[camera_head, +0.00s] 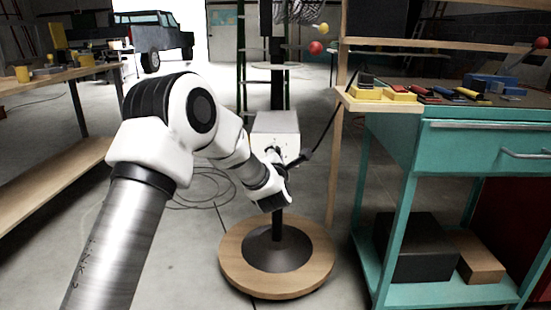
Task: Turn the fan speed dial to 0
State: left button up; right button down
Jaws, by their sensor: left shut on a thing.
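A pale grey box (276,124) sits on a dark pole above a round wooden base (232,273). My left arm reaches in from the left, and my left gripper (275,156) is at the lower front of this box. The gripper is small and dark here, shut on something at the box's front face. I cannot make out the fan speed dial; the gripper and wrist cover that part of the box, so its setting cannot be read. My right gripper is not in view.
A teal workbench (404,144) with tools and yellow blocks stands close on the right. A wooden bench (55,74) is at the left. A thin dark rod or cable runs up right from the box. Loose cable lies on the open floor behind my arm.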

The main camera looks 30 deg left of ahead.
pick_arm(q)
jog(key=o, duration=1.2)
jog(key=shift+a, duration=0.1)
jog(key=shift+c, duration=0.2)
jog(key=v, duration=1.2)
jog(key=shift+f, duration=0.1)
